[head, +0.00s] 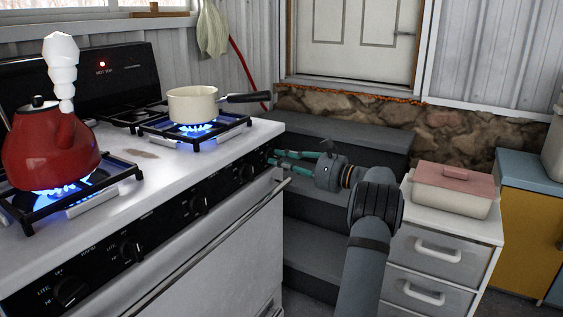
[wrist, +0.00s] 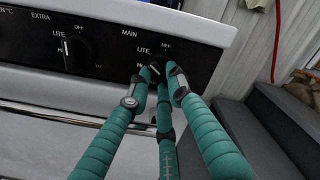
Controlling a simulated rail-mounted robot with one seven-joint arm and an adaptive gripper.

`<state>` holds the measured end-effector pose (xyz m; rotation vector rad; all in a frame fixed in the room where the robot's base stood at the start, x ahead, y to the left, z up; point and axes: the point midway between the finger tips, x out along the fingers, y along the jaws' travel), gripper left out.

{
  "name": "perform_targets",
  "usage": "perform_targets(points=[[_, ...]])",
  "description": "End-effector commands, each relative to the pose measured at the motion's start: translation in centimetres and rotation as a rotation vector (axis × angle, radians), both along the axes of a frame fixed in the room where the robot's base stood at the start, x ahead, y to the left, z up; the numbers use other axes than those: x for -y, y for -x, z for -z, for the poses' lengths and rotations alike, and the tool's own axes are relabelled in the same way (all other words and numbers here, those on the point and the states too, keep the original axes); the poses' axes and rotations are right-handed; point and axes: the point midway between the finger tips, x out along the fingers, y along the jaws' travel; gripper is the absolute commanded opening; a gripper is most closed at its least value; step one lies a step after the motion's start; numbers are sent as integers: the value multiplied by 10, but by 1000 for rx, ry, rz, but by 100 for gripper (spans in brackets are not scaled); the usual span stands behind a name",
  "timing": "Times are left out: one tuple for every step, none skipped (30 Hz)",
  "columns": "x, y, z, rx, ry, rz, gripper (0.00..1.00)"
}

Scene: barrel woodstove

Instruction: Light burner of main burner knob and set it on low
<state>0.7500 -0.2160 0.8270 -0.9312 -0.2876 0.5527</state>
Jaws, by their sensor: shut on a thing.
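My gripper (head: 277,158) has teal fingers and reaches the right end of the stove's black front panel. In the wrist view my gripper (wrist: 160,75) is shut around the main burner knob (wrist: 155,67), a dark dial under the label MAIN. The fingers cover most of the knob, so its exact setting cannot be read. LITE and OFF marks show above it. Blue flames (head: 198,128) burn under the cream saucepan (head: 193,104) on the back burner. Flames also burn under the red kettle (head: 50,150). Which burner the knob serves cannot be told.
The extra knob (wrist: 75,53) sits left of the main knob. The oven handle (head: 215,240) runs below the panel. Grey steps (head: 320,250) lie right of the stove. A white drawer cabinet (head: 440,262) holds a lidded dish (head: 452,190).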

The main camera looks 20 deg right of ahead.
Motion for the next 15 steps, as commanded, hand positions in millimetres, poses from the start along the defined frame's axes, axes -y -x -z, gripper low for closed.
perform_targets(points=[[0, 0, 1, -2, 0, 0, 21], [0, 0, 1, -2, 0, 0, 23], [0, 0, 1, -2, 0, 0, 25], [0, 0, 1, -2, 0, 0, 27], [0, 0, 1, -2, 0, 0, 28], [0, 0, 0, -1, -1, 1, 31], [0, 0, 0, -1, -1, 1, 33], [0, 0, 0, -1, -1, 1, 34], [0, 0, 0, -1, -1, 1, 37], [0, 0, 0, -1, -1, 0, 38], [0, 0, 0, -1, -1, 0, 39], [0, 0, 0, -1, -1, 0, 39], [0, 0, 0, -1, -1, 0, 39], [0, 0, 0, -1, -1, 0, 39], [0, 0, 0, -1, -1, 0, 39]])
